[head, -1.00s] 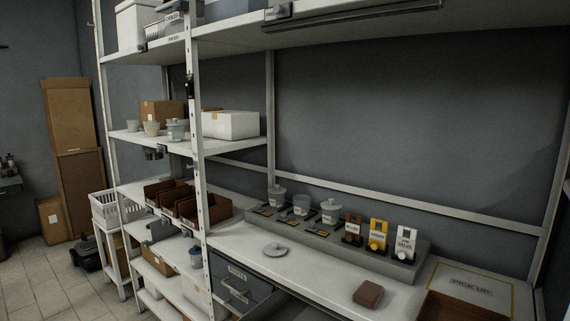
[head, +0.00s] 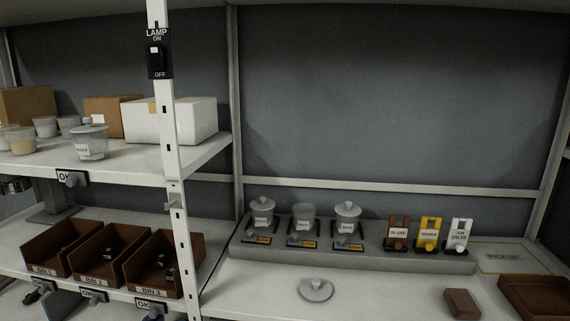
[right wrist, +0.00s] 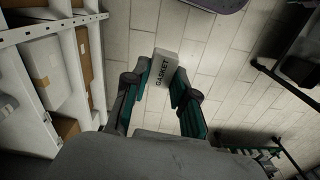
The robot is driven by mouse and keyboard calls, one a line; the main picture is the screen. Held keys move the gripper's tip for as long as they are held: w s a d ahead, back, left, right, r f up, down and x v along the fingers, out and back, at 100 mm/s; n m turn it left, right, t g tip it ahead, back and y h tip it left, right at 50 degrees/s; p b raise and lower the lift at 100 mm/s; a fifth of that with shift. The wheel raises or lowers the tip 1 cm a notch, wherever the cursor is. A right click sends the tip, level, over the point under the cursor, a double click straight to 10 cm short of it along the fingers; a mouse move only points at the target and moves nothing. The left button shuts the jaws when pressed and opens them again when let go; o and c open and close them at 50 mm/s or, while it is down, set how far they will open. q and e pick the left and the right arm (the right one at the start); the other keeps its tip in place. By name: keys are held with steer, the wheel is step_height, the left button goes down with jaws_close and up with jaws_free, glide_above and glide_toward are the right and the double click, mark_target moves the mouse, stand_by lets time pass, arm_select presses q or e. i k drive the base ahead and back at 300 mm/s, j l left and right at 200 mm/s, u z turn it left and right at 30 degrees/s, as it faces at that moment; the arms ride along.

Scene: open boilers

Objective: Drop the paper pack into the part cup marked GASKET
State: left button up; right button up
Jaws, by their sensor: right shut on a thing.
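In the right wrist view my right gripper (right wrist: 160,82) is shut on a pale paper pack (right wrist: 164,66) marked GASKET, held between its teal-lined fingers above the tiled floor. In the head view three clear part cups stand in a row on the grey stand (head: 350,258). The left cup (head: 262,217) and right cup (head: 346,219) have lids on. The middle cup (head: 303,219) is open. A loose round lid (head: 316,290) lies on the bench in front of them. The cup labels are too small to read. My left gripper is in neither view.
Brown, yellow and white tags (head: 429,234) stand at the stand's right end. A brown block (head: 462,303) and brown tray (head: 536,292) are at the bench's right. Brown bins (head: 110,252) and a shelf post (head: 170,190) are at the left. The bench beside the loose lid is clear.

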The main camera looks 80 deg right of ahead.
mark_target(304, 226)
steer(key=i+z, duration=0.15)
steer(key=z, duration=0.3)
steer(key=i+z, duration=0.1)
steer(key=z, duration=0.4)
steer(key=i+j+z, duration=0.1)
steer(key=z, duration=0.35)
steer(key=i+j+z, duration=0.1)
steer(key=z, duration=0.35)
steer(key=j, duration=0.1)
